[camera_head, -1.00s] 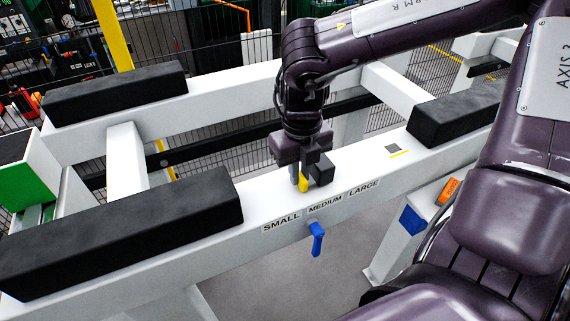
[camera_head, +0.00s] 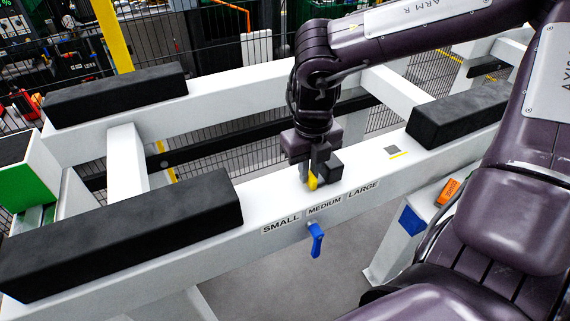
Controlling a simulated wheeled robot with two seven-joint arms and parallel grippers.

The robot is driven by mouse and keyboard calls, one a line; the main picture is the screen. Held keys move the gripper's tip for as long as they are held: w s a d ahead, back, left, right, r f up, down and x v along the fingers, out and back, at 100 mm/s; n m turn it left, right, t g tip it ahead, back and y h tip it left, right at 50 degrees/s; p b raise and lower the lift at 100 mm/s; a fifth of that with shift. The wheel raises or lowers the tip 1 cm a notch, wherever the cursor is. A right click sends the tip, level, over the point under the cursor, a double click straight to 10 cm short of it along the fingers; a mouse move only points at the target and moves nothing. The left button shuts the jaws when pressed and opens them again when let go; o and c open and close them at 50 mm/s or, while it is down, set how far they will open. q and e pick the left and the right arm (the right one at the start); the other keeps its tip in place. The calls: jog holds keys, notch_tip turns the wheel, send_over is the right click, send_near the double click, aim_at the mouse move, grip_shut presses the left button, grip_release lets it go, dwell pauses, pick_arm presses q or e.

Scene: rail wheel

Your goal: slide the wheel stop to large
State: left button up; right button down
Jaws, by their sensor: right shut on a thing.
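The wheel stop (camera_head: 327,178) is a small dark block with a yellow front piece, on top of the white front rail (camera_head: 270,197). My right gripper (camera_head: 313,170) points down from above and is shut on the wheel stop, partly hiding it. The stop stands just above the MEDIUM label (camera_head: 324,204). The SMALL label (camera_head: 281,224) is to its left and the LARGE label (camera_head: 363,189) to its right. A blue lever (camera_head: 316,240) hangs on the rail's front face below MEDIUM. My left gripper is not in view.
A grey mark with a yellow line (camera_head: 394,151) lies on the rail farther right. Black pads sit on the front rail at left (camera_head: 125,230) and right (camera_head: 455,115).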

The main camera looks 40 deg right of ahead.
jog(key=shift+d+r+p, duration=0.15)
jog(key=shift+d+p, duration=0.05)
jog(key=shift+d, duration=0.6)
jog(key=shift+d+r+p, duration=0.15)
jog(key=shift+d+p, duration=0.05)
jog(key=shift+d, duration=0.7)
jog(key=shift+d+r, duration=0.1)
jog(key=shift+d, duration=0.05)
jog(key=shift+s+d+p, duration=0.2)
jog(key=shift+d+p, duration=0.15)
jog(key=shift+d, duration=0.5)
jog(key=shift+s+d+p, duration=0.2)
jog(key=shift+d+p, duration=0.1)
jog(key=shift+d, duration=0.6)
jog(key=shift+s+d+p, duration=0.25)
jog(key=shift+d+p, duration=0.15)
jog(key=shift+d, duration=0.5)
jog(key=shift+s+d+p, duration=0.2)
jog(key=shift+d+p, duration=0.15)
jog(key=shift+d, duration=0.55)
jog(key=c, duration=1.8)
grip_release()
jog(key=shift+c, duration=0.2)
jog(key=o, duration=0.6)
jog(key=shift+a+f, duration=0.15)
jog(key=shift+f, duration=0.1)
jog(key=shift+s, duration=0.1)
